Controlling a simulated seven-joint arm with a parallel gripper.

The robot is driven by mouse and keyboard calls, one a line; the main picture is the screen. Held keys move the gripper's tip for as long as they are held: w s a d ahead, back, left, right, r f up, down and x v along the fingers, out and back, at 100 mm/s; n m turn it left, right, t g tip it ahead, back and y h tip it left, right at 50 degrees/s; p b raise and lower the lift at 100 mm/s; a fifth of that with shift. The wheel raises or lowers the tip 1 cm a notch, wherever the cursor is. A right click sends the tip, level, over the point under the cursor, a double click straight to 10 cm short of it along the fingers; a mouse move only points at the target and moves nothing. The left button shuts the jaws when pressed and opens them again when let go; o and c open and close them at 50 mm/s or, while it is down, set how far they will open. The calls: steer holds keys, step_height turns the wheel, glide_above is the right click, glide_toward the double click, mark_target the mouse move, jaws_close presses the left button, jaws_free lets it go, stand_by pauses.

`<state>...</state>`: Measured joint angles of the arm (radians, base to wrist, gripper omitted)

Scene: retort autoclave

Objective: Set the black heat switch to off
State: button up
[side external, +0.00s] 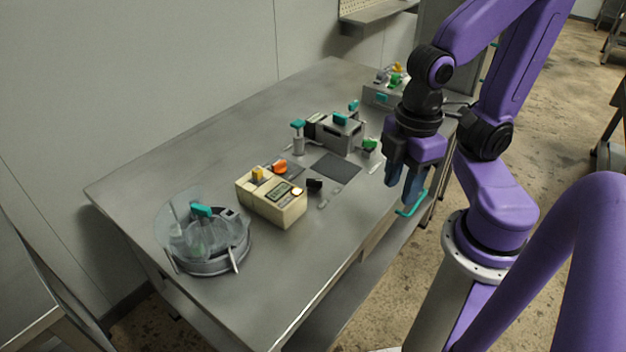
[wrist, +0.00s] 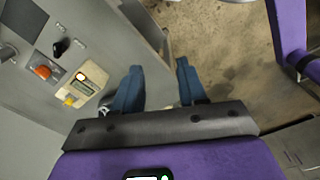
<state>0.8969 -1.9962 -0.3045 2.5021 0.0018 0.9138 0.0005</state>
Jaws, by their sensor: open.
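The black heat switch (side external: 314,185) is a small dark knob on the steel table, just right of a beige box (side external: 272,200) with a small display. In the wrist view the black switch (wrist: 60,48) lies at upper left, above the beige box (wrist: 72,93). Its exact setting is too small to tell. My gripper (side external: 402,192) is open and empty, with its blue fingers pointing down near the table's front edge, right of the switch and apart from it.
An orange knob (side external: 280,166) sits behind the beige box. A round vessel with a clear lid (side external: 185,228) stands at the left. A grey device with teal parts (side external: 335,133) stands farther back. A teal handle (side external: 412,206) is below my gripper.

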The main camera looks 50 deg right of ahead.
steer(key=m, duration=0.7)
glide_above(313, 180)
step_height(313, 180, down, 5)
step_height(313, 180, down, 18)
steer(key=shift+d+r, duration=0.1)
steer(key=shift+r, duration=0.05)
jaws_close()
